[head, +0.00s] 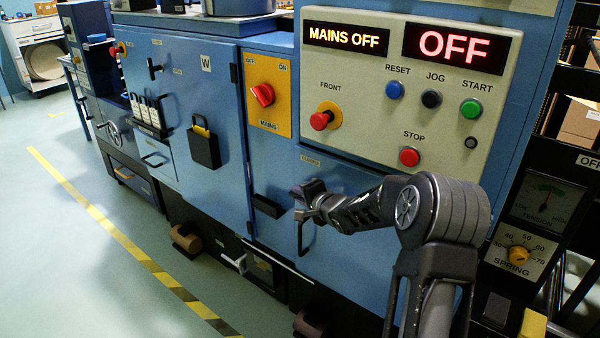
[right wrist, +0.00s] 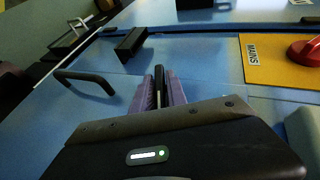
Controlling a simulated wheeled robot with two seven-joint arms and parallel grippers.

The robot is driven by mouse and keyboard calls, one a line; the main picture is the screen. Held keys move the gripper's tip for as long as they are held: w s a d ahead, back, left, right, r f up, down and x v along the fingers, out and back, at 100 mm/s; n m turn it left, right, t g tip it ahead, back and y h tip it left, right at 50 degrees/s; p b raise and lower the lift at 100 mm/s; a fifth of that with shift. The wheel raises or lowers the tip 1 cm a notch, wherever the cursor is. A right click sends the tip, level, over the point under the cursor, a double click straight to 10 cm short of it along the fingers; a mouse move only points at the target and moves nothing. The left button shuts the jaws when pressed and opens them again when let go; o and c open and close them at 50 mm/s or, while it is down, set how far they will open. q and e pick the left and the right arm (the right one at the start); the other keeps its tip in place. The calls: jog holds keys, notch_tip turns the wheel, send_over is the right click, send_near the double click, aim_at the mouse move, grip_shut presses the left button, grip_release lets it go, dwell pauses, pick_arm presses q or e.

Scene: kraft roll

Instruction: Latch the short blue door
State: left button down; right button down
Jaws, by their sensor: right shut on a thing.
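The short blue door (head: 345,240) is the low panel under the grey control panel, with a small label at its upper left. It looks flush with the cabinet front. Its black bar handle (head: 302,235) also shows in the right wrist view (right wrist: 88,82), to the left of the fingers and free of them. My right gripper (head: 299,192) is at the door's upper left part. Its purple fingers (right wrist: 159,92) are shut on a narrow black piece, which looks like the door's latch handle (right wrist: 159,75); the fingers hide most of it. My left gripper is out of view.
A black pull (head: 268,206) sticks out just left of the gripper. The red mains switch (head: 262,95) sits above on a yellow plate. The control panel (head: 440,155) with its buttons is above the arm. Open floor (head: 70,250) lies to the left.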

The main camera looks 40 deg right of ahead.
jog(key=g+p, duration=0.1)
jog(key=p, duration=0.2)
jog(key=n+g+p, duration=0.1)
jog(key=g+p, duration=0.1)
jog(key=p, duration=0.1)
jog(key=shift+r, duration=0.4)
jog(key=shift+w+a+f+g+h+p, duration=0.15)
jog(key=shift+g+p, duration=0.1)
jog(key=shift+g, duration=0.25)
jog(key=shift+f+g+h+p, duration=0.15)
jog(key=shift+g+p, duration=0.1)
jog(key=shift+g, duration=0.25)
jog(key=shift+n+g+h, duration=0.3)
jog(key=shift+n+g, duration=0.2)
jog(key=shift+g, duration=0.7)
jog(key=g+p, duration=0.2)
jog(key=g, duration=0.1)
jog(key=shift+n+h, duration=0.3)
jog(key=shift+h, duration=0.1)
pick_arm(q)
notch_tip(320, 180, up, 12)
jog(key=p, duration=0.1)
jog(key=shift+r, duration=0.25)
pick_arm(e)
jog(key=shift+g+h, duration=0.3)
jog(key=shift+g, duration=0.5)
jog(key=shift+f, duration=0.1)
jog(key=c, duration=1.4)
grip_release()
jog(key=shift+o, duration=0.2)
